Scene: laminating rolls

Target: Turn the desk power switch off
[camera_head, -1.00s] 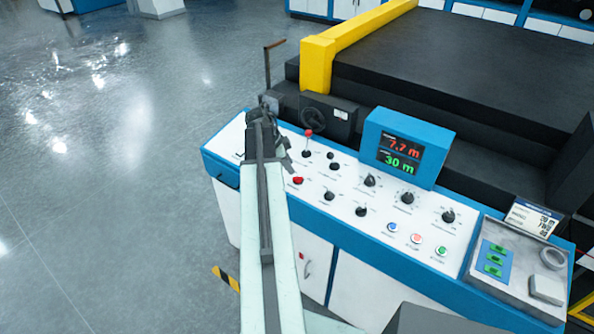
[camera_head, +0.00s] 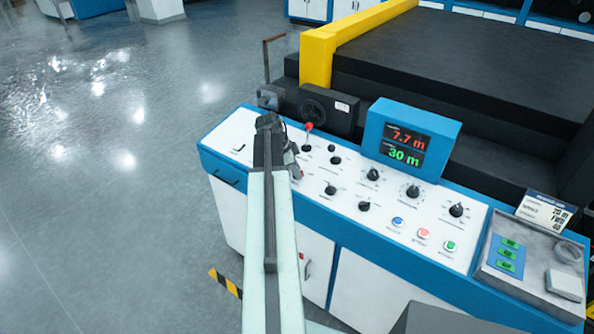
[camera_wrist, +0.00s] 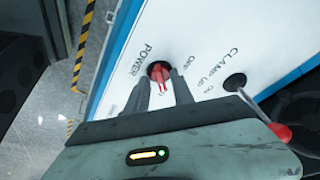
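The red power switch (camera_wrist: 158,72) shows in the wrist view on the white panel, beside the printed word POWER. My gripper (camera_wrist: 160,80) is in front of it, with its two dark fingers apart and the switch's red handle showing between their tips. I cannot tell whether the fingers touch it. In the head view my gripper (camera_head: 292,163) is over the left part of the desk's control panel (camera_head: 265,141) and hides the power switch. The clamp lever with its red knob (camera_wrist: 280,131) stands to the right of the fingers in the wrist view.
The clamp lever's red knob (camera_head: 309,126) also shows in the head view, just beyond my gripper. Several black knobs and coloured buttons (camera_head: 424,233) spread to the right. A display (camera_head: 408,142) stands at the panel's back. Open floor (camera_head: 110,200) lies to the left.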

